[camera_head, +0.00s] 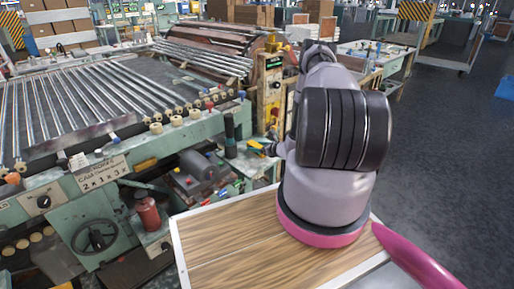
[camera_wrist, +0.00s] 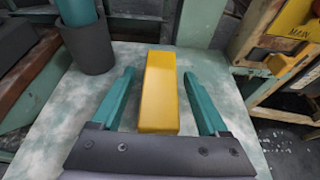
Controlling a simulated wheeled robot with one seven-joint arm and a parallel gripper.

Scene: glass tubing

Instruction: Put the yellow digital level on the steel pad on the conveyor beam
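The yellow digital level (camera_wrist: 158,95) shows in the wrist view as a plain yellow block on a pale, mottled green surface (camera_wrist: 60,125). My gripper (camera_wrist: 159,74) is open, with one teal finger on each side of the level and a visible gap on both sides. In the head view my gripper (camera_head: 268,149) is small and partly hidden by my arm, beside a small yellow patch at the machine's side shelf. The conveyor beam (camera_head: 140,150) is the green rail along the rollers at left. I cannot clearly make out the steel pad on it.
A dark cup (camera_wrist: 90,48) holding a teal cylinder stands behind the level at left. A yellow control box (camera_head: 271,90) stands beyond my gripper. A dark motor-like unit (camera_head: 197,165) and a red bottle (camera_head: 147,210) are at the machine's side. A wooden top (camera_head: 235,240) lies in front.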

